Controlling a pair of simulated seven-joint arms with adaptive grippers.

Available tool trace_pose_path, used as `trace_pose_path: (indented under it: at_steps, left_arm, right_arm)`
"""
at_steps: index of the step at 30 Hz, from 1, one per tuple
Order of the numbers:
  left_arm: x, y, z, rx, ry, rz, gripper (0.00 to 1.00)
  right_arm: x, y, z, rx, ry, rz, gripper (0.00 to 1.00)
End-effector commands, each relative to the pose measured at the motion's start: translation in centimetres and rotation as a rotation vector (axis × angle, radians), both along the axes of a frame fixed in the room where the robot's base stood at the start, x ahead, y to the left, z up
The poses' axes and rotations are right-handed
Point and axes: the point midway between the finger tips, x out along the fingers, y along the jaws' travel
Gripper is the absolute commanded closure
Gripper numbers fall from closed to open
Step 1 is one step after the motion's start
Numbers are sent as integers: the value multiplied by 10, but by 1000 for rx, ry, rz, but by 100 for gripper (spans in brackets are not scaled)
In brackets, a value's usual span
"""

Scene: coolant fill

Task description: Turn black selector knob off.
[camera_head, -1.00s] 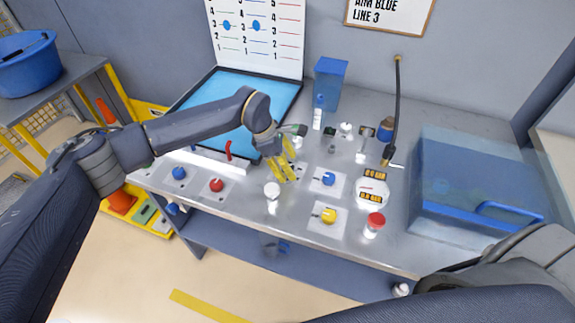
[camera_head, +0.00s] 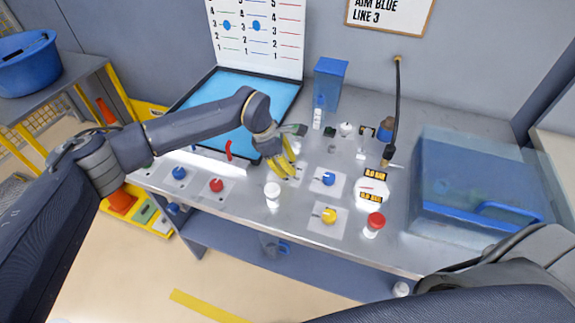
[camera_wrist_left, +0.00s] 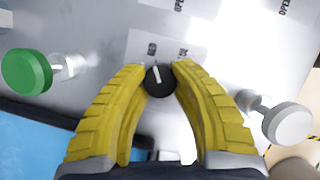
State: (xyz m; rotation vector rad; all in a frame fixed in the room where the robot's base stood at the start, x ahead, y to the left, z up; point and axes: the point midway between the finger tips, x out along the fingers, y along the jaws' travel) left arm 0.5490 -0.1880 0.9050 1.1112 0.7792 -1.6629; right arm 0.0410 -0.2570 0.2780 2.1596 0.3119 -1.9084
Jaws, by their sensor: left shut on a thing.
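The black selector knob (camera_wrist_left: 160,80) shows in the left wrist view as a round black knob with a white pointer line, on a pale label plate (camera_wrist_left: 140,46) with small lettering. My left gripper (camera_wrist_left: 160,82) has its two yellow fingers on either side of the knob, shut on it. In the head view my left gripper (camera_head: 287,172) reaches down to the bench, and its fingers hide the knob there. The right gripper is not in view; only part of my right arm shows at the lower right.
A green button (camera_wrist_left: 27,72) and a white button (camera_wrist_left: 289,123) flank the gripper in the left wrist view. In the head view, blue (camera_head: 328,179) and yellow (camera_head: 328,215) knobs sit to its right. A blue translucent box (camera_head: 470,190) fills the right side.

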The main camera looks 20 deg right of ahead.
Motion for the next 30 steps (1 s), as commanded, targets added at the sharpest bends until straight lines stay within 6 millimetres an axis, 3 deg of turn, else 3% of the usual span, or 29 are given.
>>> trace_pose_path:
  at_steps: [8, 30]
  left_arm:
    - [-1, 0, 0, -1, -1, 117, 100]
    - [-2, -2, 1, -4, -2, 776, 100]
  right_arm:
    - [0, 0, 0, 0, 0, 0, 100]
    - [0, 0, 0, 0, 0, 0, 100]
